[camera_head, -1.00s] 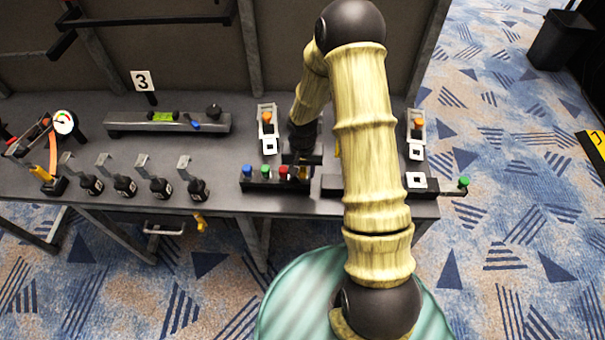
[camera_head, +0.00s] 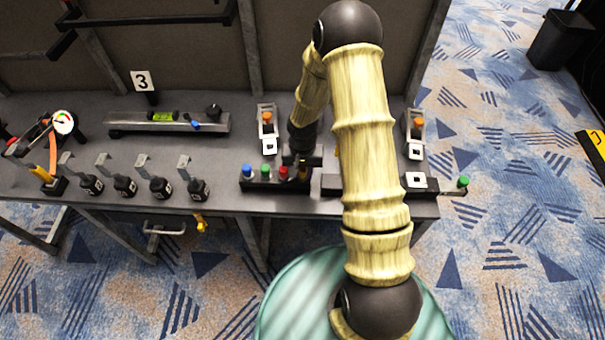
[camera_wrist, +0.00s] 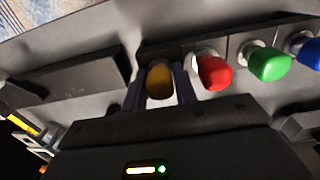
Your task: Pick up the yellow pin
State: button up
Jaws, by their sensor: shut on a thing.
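The yellow pin (camera_wrist: 160,80) is between the two fingers of my gripper (camera_wrist: 160,92) in the wrist view. The fingers are shut on it from both sides. It is at the end of a row beside a red pin (camera_wrist: 212,72), a green pin (camera_wrist: 268,63) and a blue pin (camera_wrist: 305,48). In the head view my gripper (camera_head: 302,168) is at the right end of the dark pin rack (camera_head: 262,185) and mostly hides the yellow pin. I cannot tell whether the pin is still fully seated in the rack.
Latches with orange knobs (camera_head: 267,118) (camera_head: 418,122) stand behind and to the right on the grey table (camera_head: 225,150). Several dark bottle-like objects with metal tabs (camera_head: 158,185) stand left of the rack. A dark block (camera_wrist: 70,80) lies beside the rack in the wrist view.

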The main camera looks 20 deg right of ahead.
notch_tip(320, 180, up, 10)
jog(key=shift+b, duration=0.3)
dwell(0.8)
